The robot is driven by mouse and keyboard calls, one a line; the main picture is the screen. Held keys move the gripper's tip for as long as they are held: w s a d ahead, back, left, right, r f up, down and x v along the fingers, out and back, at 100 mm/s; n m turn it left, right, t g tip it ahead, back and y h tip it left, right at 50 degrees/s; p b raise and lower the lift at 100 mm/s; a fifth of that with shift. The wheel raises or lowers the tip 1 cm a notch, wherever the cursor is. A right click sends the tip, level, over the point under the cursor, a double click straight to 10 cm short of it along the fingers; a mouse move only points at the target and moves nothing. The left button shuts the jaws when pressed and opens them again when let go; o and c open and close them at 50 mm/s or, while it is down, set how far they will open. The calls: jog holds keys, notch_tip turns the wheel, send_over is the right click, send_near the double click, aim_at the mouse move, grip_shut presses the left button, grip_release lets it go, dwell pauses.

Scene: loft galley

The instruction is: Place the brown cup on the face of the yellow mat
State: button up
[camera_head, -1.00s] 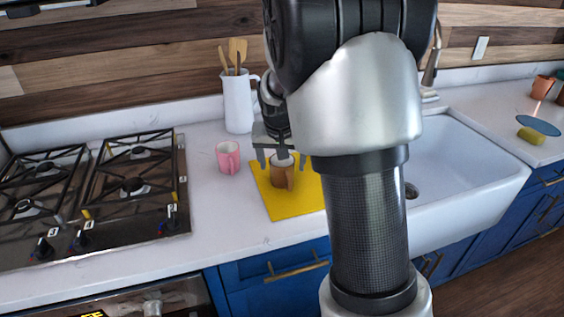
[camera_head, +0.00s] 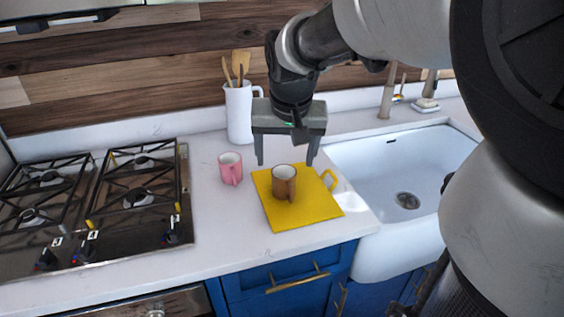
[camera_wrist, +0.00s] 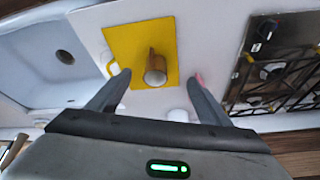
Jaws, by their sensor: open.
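The brown cup (camera_head: 284,184) stands upright on the face of the yellow mat (camera_head: 290,214), on the white counter left of the sink. Its handle points toward the front. My gripper (camera_head: 287,163) is open and empty, raised above and behind the cup, apart from it. In the wrist view the cup (camera_wrist: 155,72) and the yellow mat (camera_wrist: 122,42) lie beyond the open fingertips (camera_wrist: 158,76). The cup's base is partly hidden by its body in the wrist view.
A pink cup (camera_head: 230,168) stands just left of the mat. A white pitcher (camera_head: 239,112) with wooden utensils stands behind it. The gas stove (camera_head: 100,205) is at left and the white sink (camera_head: 400,170) at right. The counter in front of the pink cup is clear.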

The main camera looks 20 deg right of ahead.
jog(key=s+a+n, duration=0.1)
jog(key=s+a, duration=0.1)
jog(key=s, duration=0.7)
jog(key=s+a+n+t+y, duration=0.1)
jog(key=s+a+n, duration=0.1)
jog(key=s, duration=0.7)
jog(key=shift+a+r+n, duration=0.15)
jog(key=shift+r+n, duration=0.15)
jog(key=shift+r, duration=0.15)
